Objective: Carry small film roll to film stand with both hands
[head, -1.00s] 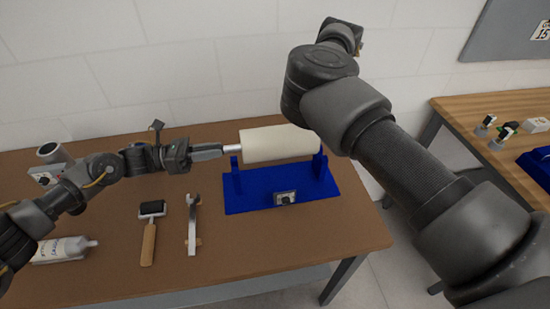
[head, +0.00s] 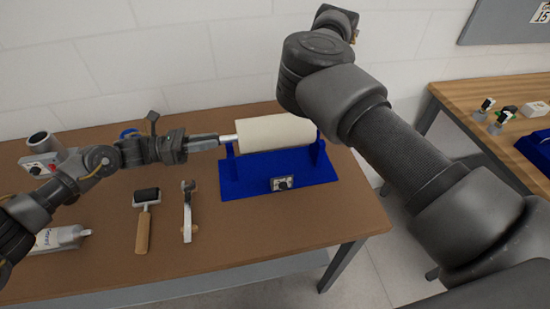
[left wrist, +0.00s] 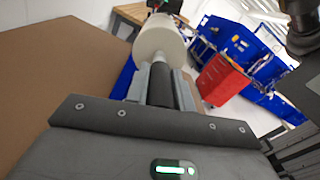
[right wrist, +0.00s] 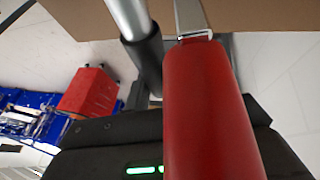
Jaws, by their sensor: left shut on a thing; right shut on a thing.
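The small film roll (head: 275,131) is a cream cylinder lying level above the blue film stand (head: 235,183), between its uprights. In the head view I cannot tell whether its shaft rests in them. My left gripper (head: 211,141) is shut on the shaft at the roll's left end. The left wrist view shows the roll (left wrist: 160,40) beyond its fingers (left wrist: 165,92). My right gripper is hidden behind my right arm in the head view. In the right wrist view, a red-handled tool (right wrist: 208,105) overlaps its body, beside a silver rod with a dark sleeve (right wrist: 146,62); the grip is hidden.
A roller with a wooden handle (head: 144,222), a wrench (head: 188,212) and a white bottle (head: 58,238) lie on the brown table (head: 105,215). A grey device (head: 42,155) stands at the left. A wooden table (head: 455,95) with small parts stands at the right.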

